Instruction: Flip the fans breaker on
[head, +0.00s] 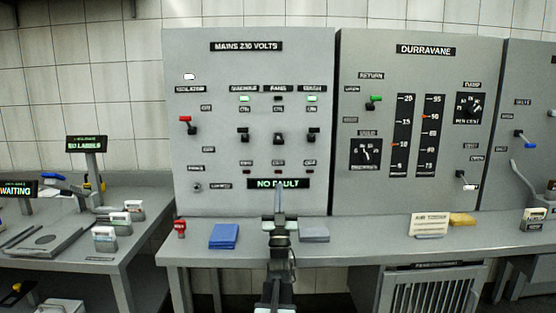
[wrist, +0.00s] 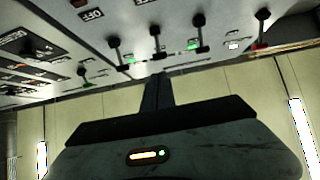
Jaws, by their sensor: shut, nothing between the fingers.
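The fans breaker (head: 279,138) is the middle of three black toggles on the grey mains panel (head: 205,65). The lamp (head: 278,98) above it is dark, while the lamps above the toggles on either side are green. The exact tilt of its lever is too small to tell. My gripper (head: 279,196) points up in front of the panel, below the fans breaker and apart from it, partly covering the NO FAULT display (head: 262,183). In the wrist view, my gripper (wrist: 158,88) is shut and empty; the fans toggle (wrist: 155,31) shows beyond it, between its two neighbours.
A red-handled isolator (head: 187,123) sits left of the breakers. The Durravane panel (head: 430,70) stands to the right. On the bench (head: 350,250) are a blue pad (head: 224,236), a grey pad (head: 314,234) and a red item (head: 180,227). The space before the breakers looks clear.

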